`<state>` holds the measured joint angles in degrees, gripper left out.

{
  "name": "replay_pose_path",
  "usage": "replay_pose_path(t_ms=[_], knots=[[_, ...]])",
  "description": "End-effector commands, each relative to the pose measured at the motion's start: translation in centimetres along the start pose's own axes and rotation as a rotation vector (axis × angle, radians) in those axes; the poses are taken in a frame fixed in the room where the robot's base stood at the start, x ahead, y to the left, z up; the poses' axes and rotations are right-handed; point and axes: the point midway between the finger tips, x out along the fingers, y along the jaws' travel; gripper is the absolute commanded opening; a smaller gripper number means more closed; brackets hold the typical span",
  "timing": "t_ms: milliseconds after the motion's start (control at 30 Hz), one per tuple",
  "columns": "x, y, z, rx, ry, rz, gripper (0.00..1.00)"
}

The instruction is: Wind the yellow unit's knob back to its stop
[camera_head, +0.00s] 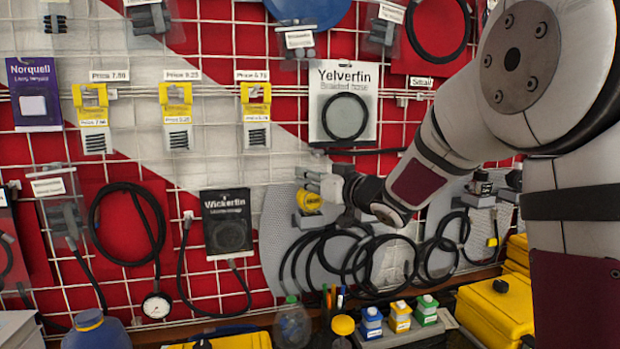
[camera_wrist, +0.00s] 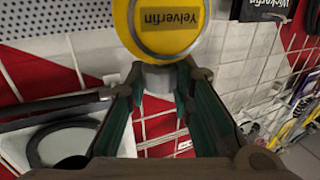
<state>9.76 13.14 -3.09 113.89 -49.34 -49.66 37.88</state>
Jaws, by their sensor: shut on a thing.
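The yellow unit (camera_head: 308,201) is mounted on the grey perforated panel at the middle of the wall, partly hidden by my gripper (camera_head: 325,184). In the wrist view its round yellow face (camera_wrist: 168,42) carries a "Yelverfin" label and fills the top middle. A short grey cylindrical knob (camera_wrist: 159,80) sticks out from the yellow body. My gripper's two green-lined fingers (camera_wrist: 162,88) stand on either side of this knob, with their tips closed on it. How far the knob is turned cannot be told.
Several black hoses (camera_head: 368,262) hang below the unit. A packaged Yelverfin hose (camera_head: 345,75) hangs just above my gripper.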

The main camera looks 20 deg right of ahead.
Motion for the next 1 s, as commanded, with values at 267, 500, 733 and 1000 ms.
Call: replay_pose_path(t_ms=[267, 500, 733, 1000], knots=[[0.0, 0.0, -0.1, 0.0, 0.001, 0.0, 0.43], [-0.3, 0.0, 0.0, 0.0, 0.0, 0.001, 0.43], [-3.4, 0.1, -0.1, 0.0, 0.001, 0.003, 0.43], [-8.9, 0.1, -0.1, -0.001, 0.002, 0.003, 0.43]])
